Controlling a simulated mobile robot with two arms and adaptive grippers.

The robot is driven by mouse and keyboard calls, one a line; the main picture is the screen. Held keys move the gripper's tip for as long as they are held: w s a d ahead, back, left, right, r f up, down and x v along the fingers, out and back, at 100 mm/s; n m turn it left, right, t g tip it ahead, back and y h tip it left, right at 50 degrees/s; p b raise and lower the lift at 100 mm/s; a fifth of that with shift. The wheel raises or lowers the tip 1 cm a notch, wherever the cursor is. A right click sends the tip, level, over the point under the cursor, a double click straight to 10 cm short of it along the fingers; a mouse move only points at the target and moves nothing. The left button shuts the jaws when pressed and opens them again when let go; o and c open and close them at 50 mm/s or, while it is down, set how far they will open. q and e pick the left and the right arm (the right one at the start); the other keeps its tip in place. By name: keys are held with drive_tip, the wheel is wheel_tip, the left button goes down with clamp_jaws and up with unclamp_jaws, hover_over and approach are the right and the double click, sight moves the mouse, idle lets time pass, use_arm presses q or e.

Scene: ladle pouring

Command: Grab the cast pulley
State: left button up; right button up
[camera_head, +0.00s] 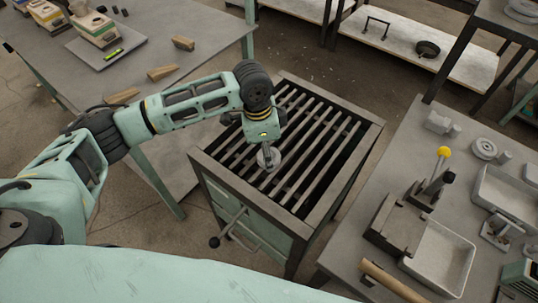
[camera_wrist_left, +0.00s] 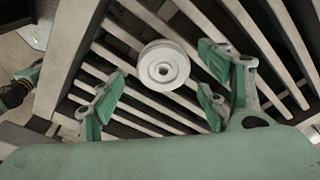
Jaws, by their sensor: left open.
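The cast pulley (camera_wrist_left: 163,66) is a pale grey grooved disc with a hub hole. It lies flat on the slatted grate (camera_head: 318,205), and in the left wrist view it sits just beyond and between my open fingers. In the head view the pulley (camera_head: 272,163) shows partly beneath my left gripper (camera_head: 268,152), which hangs over the grate's middle. My left gripper (camera_wrist_left: 160,98) is open in the wrist view, with green finger pads spread apart and nothing between them. My right gripper is in neither view.
A table (camera_head: 60,62) at upper left bears wooden blocks (camera_head: 183,43). The grate around the pulley is clear.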

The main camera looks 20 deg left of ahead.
use_arm(q)
drive_tip(key=shift+w+f, duration=0.1)
drive_tip(key=shift+f, duration=0.6)
drive_tip(key=shift+d+f, duration=0.1)
drive_tip(key=shift+f, duration=0.35)
drive_tip(key=c, duration=1.1)
drive_tip(key=shift+c, duration=1.1)
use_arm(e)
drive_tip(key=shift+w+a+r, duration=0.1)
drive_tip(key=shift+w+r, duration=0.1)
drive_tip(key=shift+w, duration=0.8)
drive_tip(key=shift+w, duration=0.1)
